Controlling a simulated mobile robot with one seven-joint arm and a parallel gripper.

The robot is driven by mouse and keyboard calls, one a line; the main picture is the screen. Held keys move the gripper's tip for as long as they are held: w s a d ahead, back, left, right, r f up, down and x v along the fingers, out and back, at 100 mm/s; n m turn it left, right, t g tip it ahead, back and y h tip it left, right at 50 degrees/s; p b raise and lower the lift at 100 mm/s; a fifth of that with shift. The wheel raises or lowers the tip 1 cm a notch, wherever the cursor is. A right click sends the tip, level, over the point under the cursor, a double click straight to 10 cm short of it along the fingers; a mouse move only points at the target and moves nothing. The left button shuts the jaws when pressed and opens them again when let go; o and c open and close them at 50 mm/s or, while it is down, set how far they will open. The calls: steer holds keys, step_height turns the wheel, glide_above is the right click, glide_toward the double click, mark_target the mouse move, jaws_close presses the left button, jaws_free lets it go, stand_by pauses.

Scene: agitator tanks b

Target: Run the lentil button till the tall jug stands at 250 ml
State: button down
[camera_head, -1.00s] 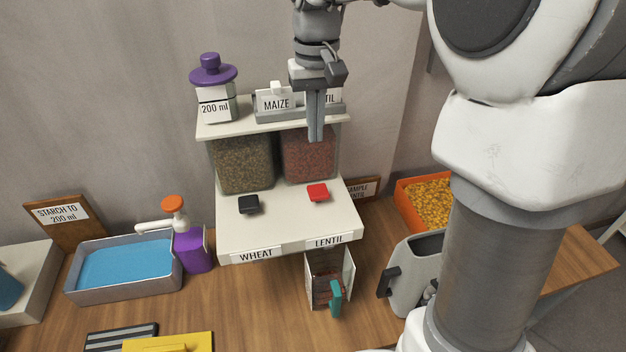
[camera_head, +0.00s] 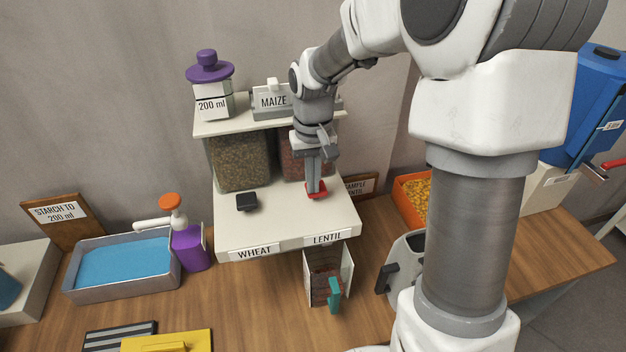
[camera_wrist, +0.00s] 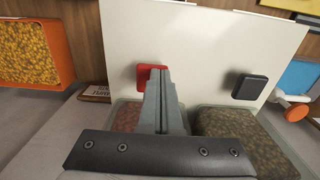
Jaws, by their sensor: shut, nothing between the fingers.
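The red lentil button (camera_head: 317,193) sits on the white dispenser shelf behind the LENTIL label (camera_head: 327,237). My gripper (camera_head: 314,188) is shut and empty, pointing down with its fingertips at the button; it covers part of it. The wrist view shows the red button (camera_wrist: 146,74) just beside and behind the fingertips (camera_wrist: 163,72); whether it is pressed in I cannot tell. The jug (camera_head: 320,278), a clear vessel with a teal handle (camera_head: 334,294), stands below the LENTIL label with dark reddish content inside. Its level and marks are too small to read.
The black wheat button (camera_head: 246,201) is left of the red one. The lentil hopper (camera_head: 292,165) is partly hidden by my gripper. A grey jug (camera_head: 397,265) and an orange tray (camera_head: 411,196) stand to the right. A purple pump bottle (camera_head: 190,247) stands left.

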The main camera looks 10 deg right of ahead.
steer(key=shift+f+b, duration=0.7)
steer(key=shift+f, duration=0.25)
steer(key=shift+s+f, duration=0.1)
steer(key=shift+f, duration=0.05)
step_height(320, 180, up, 14)
steer(key=p, duration=0.3)
steer(key=shift+r, duration=0.2)
